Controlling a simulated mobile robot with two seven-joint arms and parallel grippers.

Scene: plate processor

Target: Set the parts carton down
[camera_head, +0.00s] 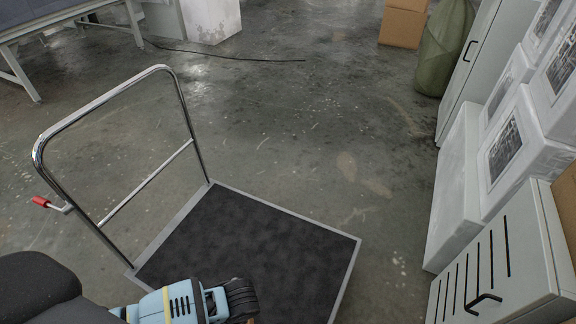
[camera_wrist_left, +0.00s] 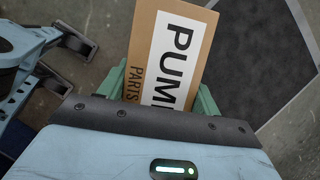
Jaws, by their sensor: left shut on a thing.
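The parts carton (camera_wrist_left: 146,62) is brown with a white label reading "PUM" and "PARTS", partly cut off. In the left wrist view my left gripper (camera_wrist_left: 160,90) has its green fingers on either side of it, shut on it. The carton's lower part is hidden behind the gripper body. In the head view my light-blue left wrist (camera_head: 185,303) is over the near edge of the trolley's dark deck (camera_head: 250,245); its fingers are not visible. My right gripper (camera_wrist_left: 70,62) shows at the left of the wrist view, empty, with its fingers apart. The carton's height cannot be told.
The trolley has a chrome push handle (camera_head: 110,95) at its left, with a red-tipped lever (camera_head: 41,201). Its visible deck is bare. Grey cabinets (camera_head: 500,262) and white boxes (camera_head: 515,150) line the right. A cable (camera_head: 230,55) lies on the open floor behind.

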